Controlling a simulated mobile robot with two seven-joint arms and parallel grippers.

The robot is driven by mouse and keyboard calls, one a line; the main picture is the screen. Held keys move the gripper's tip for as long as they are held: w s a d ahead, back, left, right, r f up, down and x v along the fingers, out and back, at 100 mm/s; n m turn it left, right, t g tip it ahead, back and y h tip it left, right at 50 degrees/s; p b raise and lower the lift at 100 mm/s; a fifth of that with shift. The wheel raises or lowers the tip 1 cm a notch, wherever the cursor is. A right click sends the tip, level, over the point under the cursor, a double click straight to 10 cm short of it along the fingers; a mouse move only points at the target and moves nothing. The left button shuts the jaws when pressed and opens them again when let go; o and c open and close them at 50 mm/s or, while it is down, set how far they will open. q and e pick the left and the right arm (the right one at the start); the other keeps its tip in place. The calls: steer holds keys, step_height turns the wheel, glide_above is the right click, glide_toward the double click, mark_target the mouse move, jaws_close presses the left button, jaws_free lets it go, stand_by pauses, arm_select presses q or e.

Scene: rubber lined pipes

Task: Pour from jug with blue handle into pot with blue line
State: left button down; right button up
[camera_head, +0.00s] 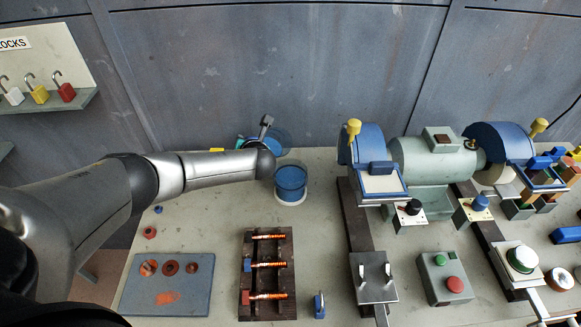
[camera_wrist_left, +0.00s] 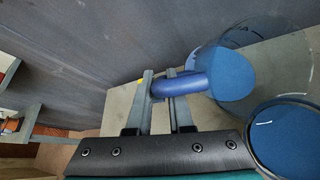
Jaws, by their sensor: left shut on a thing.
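The jug is clear with blue contents (camera_wrist_left: 230,74) and a blue handle (camera_wrist_left: 182,84). In the left wrist view my left gripper (camera_wrist_left: 162,92) is shut on the handle, one finger on either side. In the head view the jug (camera_head: 281,142) is partly hidden behind my left wrist, at the back edge of the table; its exact tilt is hard to tell. The pot (camera_head: 290,194), pale below with a blue band and blue inside, stands upright just in front of the jug. It also shows at the lower right of the left wrist view (camera_wrist_left: 290,145). My right gripper is out of view.
A bench grinder (camera_head: 425,160) stands right of the pot. A dark rack with copper coils (camera_head: 266,305) and a blue-grey board (camera_head: 190,300) lie in front. A grey wall rises close behind the table. The table left of the pot is mostly clear.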

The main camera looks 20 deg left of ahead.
arm_select(q)
steer(key=shift+w+a+f+g+h+p, duration=0.15)
steer(key=shift+a+f+g+h+p, duration=0.15)
steer(key=shift+h+p, duration=0.1)
steer(key=f, duration=0.1)
steer(key=f+h+b, duration=0.1)
steer(key=a+f+g+b, duration=0.1)
steer(key=shift+w+a+f+h, duration=0.1)
steer(key=shift+w+f+h, duration=0.05)
steer(key=shift+w+h, duration=0.2)
steer(key=shift+w+a+f+g+h+b, duration=0.25)
steer(key=shift+a+f+g+h+b, duration=0.05)
steer(key=shift+f+h, duration=0.05)
steer(key=a+f+g+h+b, duration=0.1)
steer(key=h+b, duration=0.1)
steer(key=b, duration=0.4)
steer(key=w+a+f+g+h+b, duration=0.1)
steer(key=b, duration=0.6)
steer(key=shift+w+a+n+h, duration=0.15)
steer(key=shift+w+n+h, duration=0.15)
steer(key=shift+h, duration=0.1)
steer(key=shift+r+g+b, duration=0.1)
steer(key=shift+g+b, duration=0.2)
steer(key=shift+b, duration=0.7)
